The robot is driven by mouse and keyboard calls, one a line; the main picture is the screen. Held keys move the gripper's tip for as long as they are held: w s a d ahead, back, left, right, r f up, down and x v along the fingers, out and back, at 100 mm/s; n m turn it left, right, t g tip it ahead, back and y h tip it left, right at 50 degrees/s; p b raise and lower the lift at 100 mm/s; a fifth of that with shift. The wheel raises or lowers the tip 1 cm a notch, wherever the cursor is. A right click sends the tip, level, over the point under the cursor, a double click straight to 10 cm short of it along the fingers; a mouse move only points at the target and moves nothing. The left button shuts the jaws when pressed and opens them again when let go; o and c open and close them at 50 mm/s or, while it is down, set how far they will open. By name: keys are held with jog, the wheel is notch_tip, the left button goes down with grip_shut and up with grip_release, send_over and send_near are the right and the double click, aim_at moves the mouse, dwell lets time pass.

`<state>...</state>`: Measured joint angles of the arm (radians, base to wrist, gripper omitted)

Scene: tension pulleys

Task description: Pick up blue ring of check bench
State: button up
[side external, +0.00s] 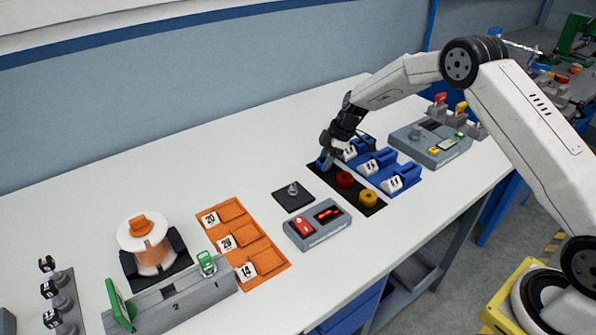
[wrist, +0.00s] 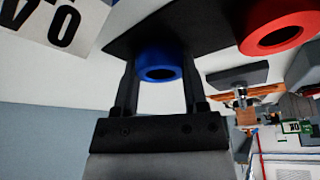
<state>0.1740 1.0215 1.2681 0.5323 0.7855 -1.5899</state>
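The blue ring (wrist: 158,64) is on the dark mat (wrist: 215,20) in the wrist view. My gripper (wrist: 160,75) has one finger on each side of it, and both fingers look very close to its sides. Whether they press on it I cannot tell. In the side view, the gripper (side external: 326,158) points down at the far left end of the check bench mat (side external: 355,191). A bit of the blue ring (side external: 320,163) shows there, mostly hidden by the fingers. The red ring (side external: 344,180) and the yellow ring (side external: 368,198) stand on the same mat.
Blue trays with white number labels (side external: 378,163) stand close to the right of the mat. A grey box with a red switch and display (side external: 317,224) and a dark plate with a peg (side external: 293,196) are to the left. White table is clear behind the gripper.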

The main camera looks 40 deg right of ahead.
aim_at(319, 162)
grip_shut()
jog(key=shift+r, duration=0.15)
jog(key=shift+r, duration=0.45)
notch_tip(319, 162, up, 2)
jog(key=shift+r, duration=0.1)
jog(key=s+r, duration=0.9)
jog(key=s, duration=0.5)
jog(key=shift+a+r, duration=0.3)
jog(key=shift+a, duration=0.1)
